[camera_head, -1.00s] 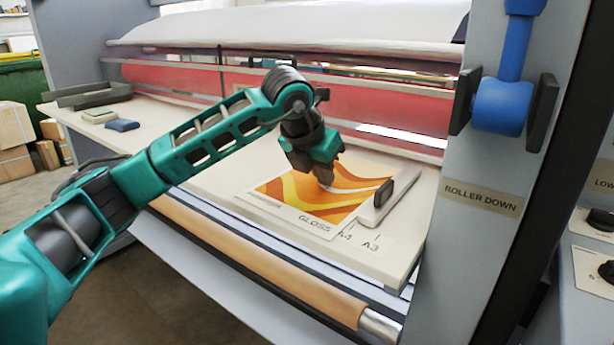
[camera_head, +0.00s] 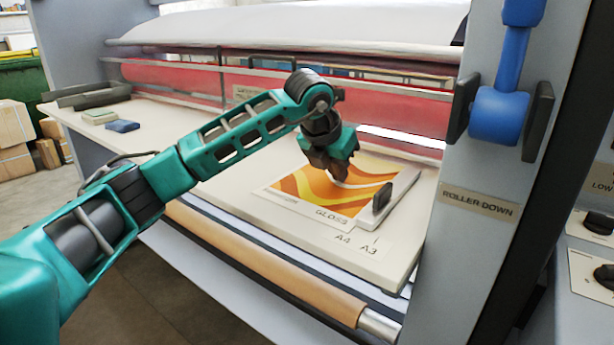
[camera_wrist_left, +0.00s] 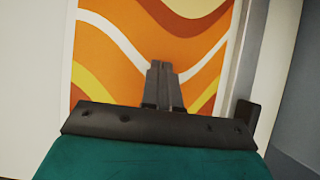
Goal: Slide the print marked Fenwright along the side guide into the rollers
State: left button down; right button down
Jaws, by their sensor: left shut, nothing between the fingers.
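The print (camera_head: 310,183), with orange, yellow, white and dark red waves, lies flat on the feed table (camera_head: 225,190). Its white front margin reads GLOSS; smaller lettering at its left is too small to read. My left gripper (camera_head: 338,178) is shut and empty, pointing down with its fingertips at the print's surface, right of the print's middle. The wrist view shows the closed fingertips (camera_wrist_left: 160,68) over the waves. The side guide (camera_head: 400,192), a pale bar with a black knob (camera_head: 382,197), runs along the print's right edge. The red rollers (camera_head: 395,108) lie beyond. My right gripper is out of view.
A4 and A3 marks are on the table in front of the print. A blue lever (camera_head: 500,108) stands on the right post above a ROLLER DOWN label (camera_head: 480,203). Small blocks (camera_head: 122,126) lie far left.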

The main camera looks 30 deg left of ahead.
aim_at(369, 164)
pick_arm(q)
jog(key=shift+w, duration=0.1)
jog(key=shift+w+d+p, duration=0.2)
jog(key=shift+w+p, duration=0.3)
jog(key=shift+w, duration=0.9)
jog(key=shift+w+d+f, duration=0.1)
jog(key=shift+w+f, duration=0.05)
jog(key=shift+w, duration=0.4)
jog(key=shift+w+d+p, duration=0.1)
jog(key=shift+w+p, duration=0.35)
jog(key=shift+w, duration=0.1)
jog(key=shift+w+d+p, duration=0.2)
jog(key=shift+w+p, duration=0.25)
jog(key=shift+w, duration=0.95)
jog(key=shift+w+d+p, duration=0.15)
jog(key=shift+w+p, duration=0.1)
jog(key=shift+w, duration=0.45)
jog(key=shift+w+d+p, duration=0.1)
jog(key=shift+w+p, duration=0.15)
jog(key=shift+w, duration=0.45)
